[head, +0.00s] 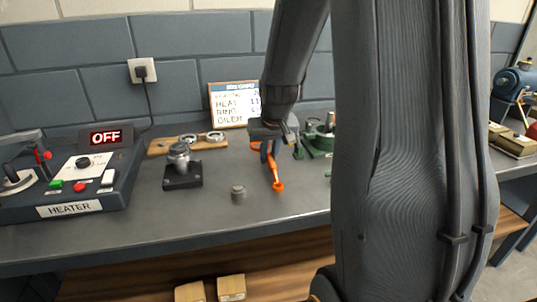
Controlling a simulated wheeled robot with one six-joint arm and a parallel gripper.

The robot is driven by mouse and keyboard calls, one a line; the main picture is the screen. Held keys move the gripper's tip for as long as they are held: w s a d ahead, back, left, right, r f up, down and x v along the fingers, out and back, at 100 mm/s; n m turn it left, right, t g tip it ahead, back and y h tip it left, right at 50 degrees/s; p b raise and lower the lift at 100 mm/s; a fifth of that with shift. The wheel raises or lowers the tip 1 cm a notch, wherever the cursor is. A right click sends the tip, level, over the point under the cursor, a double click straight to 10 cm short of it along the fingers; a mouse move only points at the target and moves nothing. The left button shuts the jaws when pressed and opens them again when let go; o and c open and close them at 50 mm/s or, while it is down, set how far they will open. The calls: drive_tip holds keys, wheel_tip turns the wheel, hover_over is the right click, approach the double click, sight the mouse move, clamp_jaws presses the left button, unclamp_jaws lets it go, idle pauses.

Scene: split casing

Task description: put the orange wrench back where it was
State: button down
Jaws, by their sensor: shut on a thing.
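The orange wrench (273,171) hangs below my gripper (266,147) in the head view, near the middle of the grey workbench. My gripper points down and is shut on the wrench's upper part. The wrench's lower end is near the bench top; I cannot tell whether it touches. My arm hides much of the right side of the bench, and the fingertips are small and partly hidden.
A heater (70,185) reading OFF stands at left. A metal part on a dark block (182,168), a small grey cylinder (238,193), a wooden board (160,147), a sign (232,104) and a green device (322,140) are nearby. The bench's front middle is clear.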

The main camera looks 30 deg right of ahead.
drive_tip(key=c, duration=1.6)
unclamp_jaws()
